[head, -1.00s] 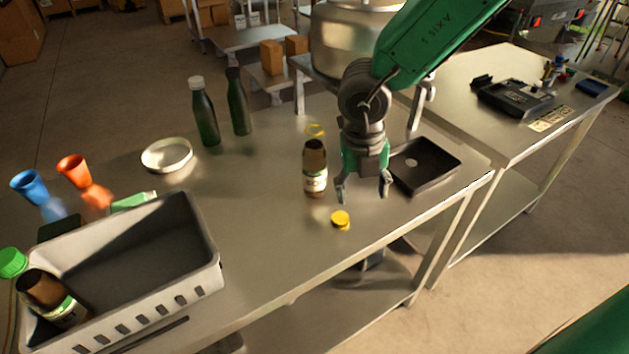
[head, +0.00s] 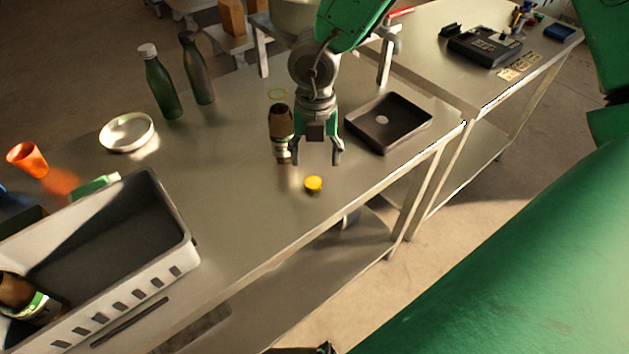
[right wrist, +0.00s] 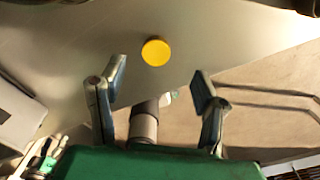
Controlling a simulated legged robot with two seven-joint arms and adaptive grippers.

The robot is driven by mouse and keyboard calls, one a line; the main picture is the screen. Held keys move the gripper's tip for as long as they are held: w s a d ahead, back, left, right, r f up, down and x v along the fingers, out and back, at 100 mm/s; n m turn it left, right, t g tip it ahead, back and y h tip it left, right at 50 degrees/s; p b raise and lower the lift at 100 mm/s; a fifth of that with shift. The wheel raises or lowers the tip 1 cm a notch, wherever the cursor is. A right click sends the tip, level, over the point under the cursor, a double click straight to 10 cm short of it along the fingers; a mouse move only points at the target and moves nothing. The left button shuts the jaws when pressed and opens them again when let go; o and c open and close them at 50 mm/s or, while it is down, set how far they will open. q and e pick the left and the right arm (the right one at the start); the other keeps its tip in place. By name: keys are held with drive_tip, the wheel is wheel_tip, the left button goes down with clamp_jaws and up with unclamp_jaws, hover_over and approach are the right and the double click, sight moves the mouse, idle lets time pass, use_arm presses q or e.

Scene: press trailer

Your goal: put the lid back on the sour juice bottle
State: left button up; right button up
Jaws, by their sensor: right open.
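The yellow lid (head: 313,184) lies on the steel table near its front edge, and it also shows in the right wrist view (right wrist: 155,52). A brown bottle (head: 281,121) with a pale label stands upright behind and left of the lid, with no lid seen on it. I cannot read its label. My right gripper (head: 317,158) is open and empty, pointing down above the table, just right of the bottle and behind the lid in the head view. In the right wrist view, the lid shows beyond the spread fingertips (right wrist: 158,86). My left gripper is not clearly seen.
A black tray (head: 354,117) lies right of the gripper. Two green bottles (head: 162,86) (head: 199,72) and a round white dish (head: 103,139) stand at the back left. A grey crate (head: 178,264) holding another brown bottle (head: 22,296) fills the front left. Bare table lies between crate and lid.

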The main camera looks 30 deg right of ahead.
sight(314, 181)
drive_tip(key=shift+d+f, duration=0.1)
drive_tip(key=shift+f, duration=0.8)
drive_tip(key=shift+a+r, duration=0.1)
drive_tip(key=shift+a, duration=0.85)
drive_tip(key=shift+s+f, duration=0.1)
drive_tip(key=shift+f, duration=0.2)
drive_tip(key=f, duration=0.1)
drive_tip(key=d+f, duration=0.1)
drive_tip(key=f, duration=0.3)
drive_tip(key=shift+d, duration=0.3)
drive_tip(key=shift+a+r, duration=0.15)
drive_tip(key=shift+a, duration=0.5)
drive_tip(key=c, duration=0.8)
drive_tip(key=shift+d, duration=0.5)
drive_tip(key=shift+r, duration=0.25)
wheel_tip(314, 181, up, 18)
drive_tip(key=shift+a+f+p, duration=0.15)
drive_tip(key=shift+f+p, duration=0.1)
drive_tip(key=shift+p, duration=0.15)
